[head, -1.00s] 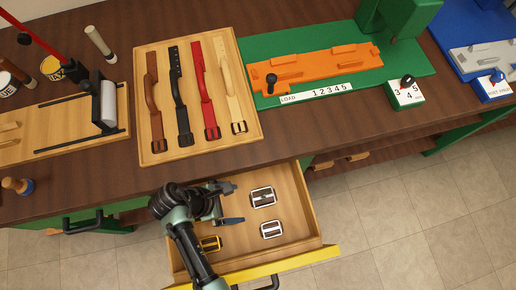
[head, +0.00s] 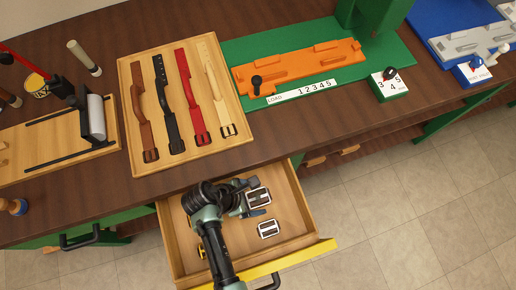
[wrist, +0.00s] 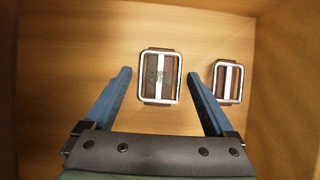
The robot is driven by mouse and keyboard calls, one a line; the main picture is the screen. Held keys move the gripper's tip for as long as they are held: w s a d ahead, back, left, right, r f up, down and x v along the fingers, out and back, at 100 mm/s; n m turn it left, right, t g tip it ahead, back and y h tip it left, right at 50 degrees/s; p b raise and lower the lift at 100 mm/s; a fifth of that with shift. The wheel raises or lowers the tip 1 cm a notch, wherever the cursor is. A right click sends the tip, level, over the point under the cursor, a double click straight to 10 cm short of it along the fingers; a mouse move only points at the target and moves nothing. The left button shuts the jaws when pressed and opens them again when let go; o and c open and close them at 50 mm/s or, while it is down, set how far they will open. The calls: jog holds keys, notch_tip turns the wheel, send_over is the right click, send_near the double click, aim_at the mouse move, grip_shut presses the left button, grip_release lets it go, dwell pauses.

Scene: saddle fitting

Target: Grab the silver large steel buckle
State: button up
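The larger silver buckle (head: 258,197) lies in the open drawer (head: 293,232), toward its back right. In the wrist view this buckle (wrist: 159,77) lies flat on the wooden drawer floor, just ahead of and between the fingertips. A smaller silver buckle (head: 268,229) lies nearer the drawer front; a silver buckle also shows to the right in the wrist view (wrist: 228,82). My gripper (wrist: 160,80) is open and empty, its blue fingers apart on either side of the larger buckle. In the head view my arm partly covers the drawer's left side, and only a sliver of a yellow buckle (head: 202,252) shows.
Drawer walls stand close around the gripper. Above is the workbench with a wooden board (head: 208,137) of several straps, an orange fixture (head: 300,66) on a green base, and a clamp board (head: 60,134) at left. A yellow drawer front (head: 290,259) borders the near side.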

jog(key=c, duration=1.2)
